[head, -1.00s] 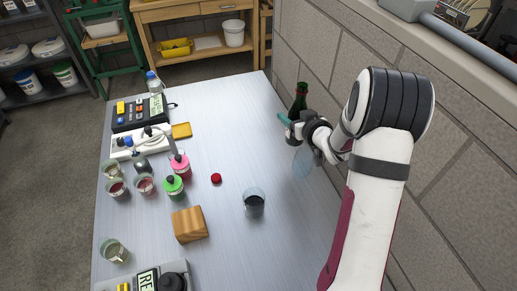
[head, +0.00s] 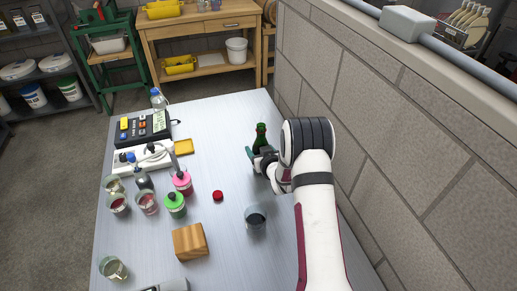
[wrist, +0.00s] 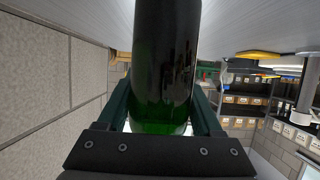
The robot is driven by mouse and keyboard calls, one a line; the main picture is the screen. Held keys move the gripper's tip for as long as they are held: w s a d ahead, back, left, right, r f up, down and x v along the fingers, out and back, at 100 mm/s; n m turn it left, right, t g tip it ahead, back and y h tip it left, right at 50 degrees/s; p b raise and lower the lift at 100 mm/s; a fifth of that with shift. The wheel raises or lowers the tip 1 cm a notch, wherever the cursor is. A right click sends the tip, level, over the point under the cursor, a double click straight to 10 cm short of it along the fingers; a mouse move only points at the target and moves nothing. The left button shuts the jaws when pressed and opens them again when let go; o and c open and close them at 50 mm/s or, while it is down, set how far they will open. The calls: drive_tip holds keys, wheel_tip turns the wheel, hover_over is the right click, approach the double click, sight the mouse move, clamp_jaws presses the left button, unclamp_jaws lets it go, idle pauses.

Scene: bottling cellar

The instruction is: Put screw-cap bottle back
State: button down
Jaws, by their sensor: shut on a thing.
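The green bottle (head: 261,134) shows in the head view at the right part of the table, with its neck up. My gripper (head: 262,155) is shut on it. The bottle fills the middle of the wrist view (wrist: 166,60), with one finger on each side. I cannot tell whether its base touches the table. A small red round piece (head: 217,195), maybe a cap, lies on the table to the lower left of my gripper.
A glass of dark liquid (head: 255,218) and a wooden block (head: 189,242) stand nearer. Pink (head: 182,183) and green-topped (head: 175,204) bottles and several glasses are at left. A block wall (head: 345,130) bounds the right. Free table lies left of my gripper.

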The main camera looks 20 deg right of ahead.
drive_tip(key=shift+c, duration=0.2)
unclamp_jaws()
drive_tip(key=shift+f, duration=0.15)
drive_tip(key=shift+s+r, duration=0.1)
drive_tip(key=shift+r, duration=0.15)
drive_tip(key=s+a+r+m+g+h, duration=0.1)
drive_tip(key=s+r+g, duration=0.3)
drive_tip(key=s, duration=0.5)
drive_tip(key=s+a+r+m+g, duration=0.1)
drive_tip(key=s+r+m, duration=0.1)
drive_tip(key=s+r, duration=0.55)
drive_tip(key=s+a+r+m+g+y, duration=0.1)
drive_tip(key=s+a+g, duration=0.2)
drive_tip(key=s, duration=0.6)
drive_tip(key=s+a+r+g+y, duration=0.1)
drive_tip(key=s+a, duration=0.3)
drive_tip(key=s, duration=0.6)
drive_tip(key=s+a+r+m+g, duration=0.1)
drive_tip(key=s+a+r+g, duration=0.2)
drive_tip(key=s, duration=0.7)
drive_tip(key=shift+a+m+g+y, duration=0.3)
drive_tip(key=shift+a+g+y, duration=0.1)
drive_tip(key=shift+a+g, duration=0.4)
drive_tip(key=shift+s, duration=0.1)
